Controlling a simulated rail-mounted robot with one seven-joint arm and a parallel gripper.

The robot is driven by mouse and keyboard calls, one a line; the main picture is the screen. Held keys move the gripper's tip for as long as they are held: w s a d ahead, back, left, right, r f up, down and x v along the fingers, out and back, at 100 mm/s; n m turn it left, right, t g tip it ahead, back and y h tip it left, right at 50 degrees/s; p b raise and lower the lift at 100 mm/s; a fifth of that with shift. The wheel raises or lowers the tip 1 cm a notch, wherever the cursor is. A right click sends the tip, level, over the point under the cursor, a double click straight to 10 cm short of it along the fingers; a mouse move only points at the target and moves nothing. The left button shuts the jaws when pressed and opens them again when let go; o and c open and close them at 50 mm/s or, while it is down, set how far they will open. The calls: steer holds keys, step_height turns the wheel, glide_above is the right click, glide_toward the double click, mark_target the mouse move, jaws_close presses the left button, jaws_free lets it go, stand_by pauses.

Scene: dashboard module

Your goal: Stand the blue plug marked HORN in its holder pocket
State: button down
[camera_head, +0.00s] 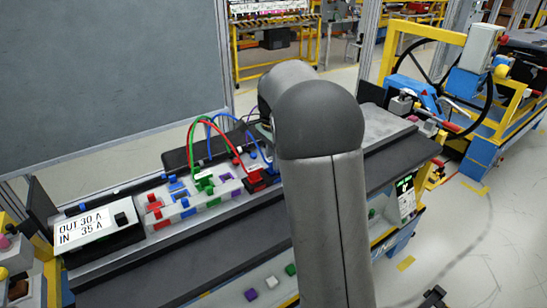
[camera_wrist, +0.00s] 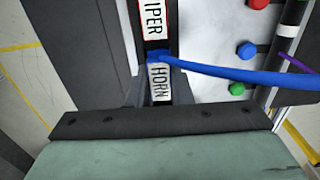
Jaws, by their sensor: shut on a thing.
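My gripper (camera_wrist: 156,68) shows in the wrist view as a dark tapered finger end behind a broad green-grey body with a black screwed strip. It is shut on the blue plug (camera_wrist: 157,55), of which only a small blue part shows. A blue cable (camera_wrist: 235,73) runs from it to the right. Whether the plug is seated in the pocket cannot be told. In the head view my arm hides the gripper and plug; part of the blue cable (camera_head: 228,118) arcs there.
A label ending in IPER (camera_wrist: 154,18) sits just beyond HORN. A pale board beside it carries a blue knob (camera_wrist: 246,50). In the head view, a red plug (camera_head: 256,180) and green plug (camera_head: 205,182) stand left of my arm. A display box (camera_head: 100,235) stands left.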

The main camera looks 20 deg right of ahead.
steer(key=shift+f, duration=0.3)
steer(key=c, duration=1.2)
jaws_free()
steer(key=shift+r, duration=0.1)
step_height(320, 180, up, 17)
steer(key=shift+r, duration=0.15)
steer(key=s+a+f+n, duration=0.3)
steer(key=s+f+n, duration=0.2)
steer(key=s, duration=0.5)
steer(key=s+a+f+n, duration=0.4)
steer(key=s+f+n, duration=0.1)
steer(key=s+f, duration=0.4)
steer(key=s+a+f+n, duration=0.3)
steer(key=s+f+n, duration=0.2)
steer(key=s, duration=0.7)
step_height(320, 180, down, 2)
steer(key=shift+a+f+n+t, duration=0.1)
steer(key=shift+a+n+t, duration=0.05)
steer(key=shift+n+t, duration=0.2)
